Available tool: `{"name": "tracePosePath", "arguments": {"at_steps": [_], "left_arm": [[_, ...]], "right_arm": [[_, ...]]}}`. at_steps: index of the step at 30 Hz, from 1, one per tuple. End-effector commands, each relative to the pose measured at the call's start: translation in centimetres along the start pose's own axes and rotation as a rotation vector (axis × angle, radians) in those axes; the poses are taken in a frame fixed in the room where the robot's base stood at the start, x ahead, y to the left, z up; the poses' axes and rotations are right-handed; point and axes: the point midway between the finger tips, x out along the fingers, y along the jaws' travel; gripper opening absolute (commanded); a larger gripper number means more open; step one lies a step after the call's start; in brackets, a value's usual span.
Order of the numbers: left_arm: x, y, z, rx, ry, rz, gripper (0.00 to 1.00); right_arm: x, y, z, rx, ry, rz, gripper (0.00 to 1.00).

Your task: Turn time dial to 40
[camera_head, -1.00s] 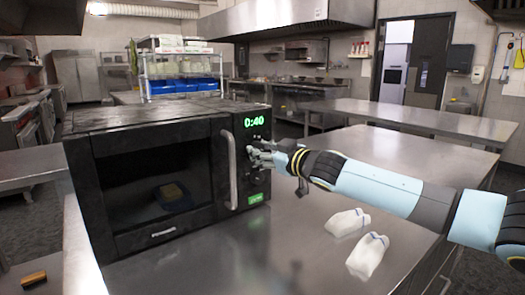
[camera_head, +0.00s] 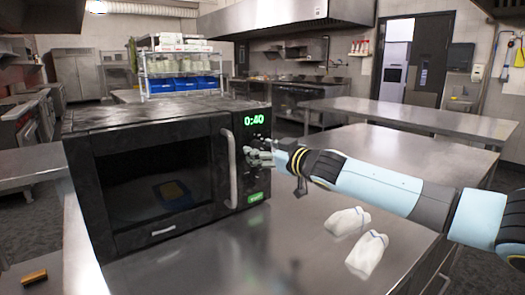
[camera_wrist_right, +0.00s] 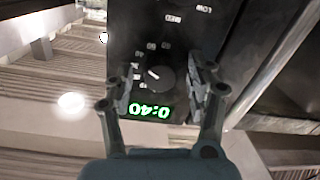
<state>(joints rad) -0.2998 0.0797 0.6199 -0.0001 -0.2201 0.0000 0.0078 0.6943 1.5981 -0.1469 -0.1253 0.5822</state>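The black microwave (camera_head: 150,170) stands on the metal counter with its door shut. Its green display (camera_head: 254,121) reads 0:40; the same display appears upside down in the right wrist view (camera_wrist_right: 149,112). The round dark time dial (camera_wrist_right: 155,79) is beside the display, with a light pointer mark and numbers around it. My right gripper (camera_head: 259,157) is at the control panel and hides the dial in the head view. In the right wrist view its fingers (camera_wrist_right: 160,82) are open on either side of the dial, with visible gaps to it. My left gripper is not in view.
Two white cloth-like items (camera_head: 348,221) (camera_head: 367,255) lie on the counter (camera_head: 280,255) below my right arm. A green button (camera_head: 256,197) is low on the panel, near the door handle (camera_head: 230,168). A sponge-like item in a blue dish shows dimly through the door.

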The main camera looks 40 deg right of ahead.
Motion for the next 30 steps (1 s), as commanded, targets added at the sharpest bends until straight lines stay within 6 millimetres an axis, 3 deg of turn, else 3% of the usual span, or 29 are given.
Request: {"name": "tracePosePath", "arguments": {"at_steps": [7,14,22,30], "left_arm": [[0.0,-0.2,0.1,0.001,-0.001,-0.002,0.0],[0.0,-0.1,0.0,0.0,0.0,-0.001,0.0],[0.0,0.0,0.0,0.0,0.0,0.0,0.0],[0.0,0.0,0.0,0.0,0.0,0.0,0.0]], "right_arm": [[-0.3,0.0,0.0,-0.002,-0.001,0.0,0.56],[-1.9,0.0,0.0,-0.006,-0.003,-0.002,0.56],[-5.0,-0.1,0.0,-0.01,0.0,-0.004,0.56],[-9.5,-0.1,0.1,-0.011,-0.004,-0.005,0.56]]}}
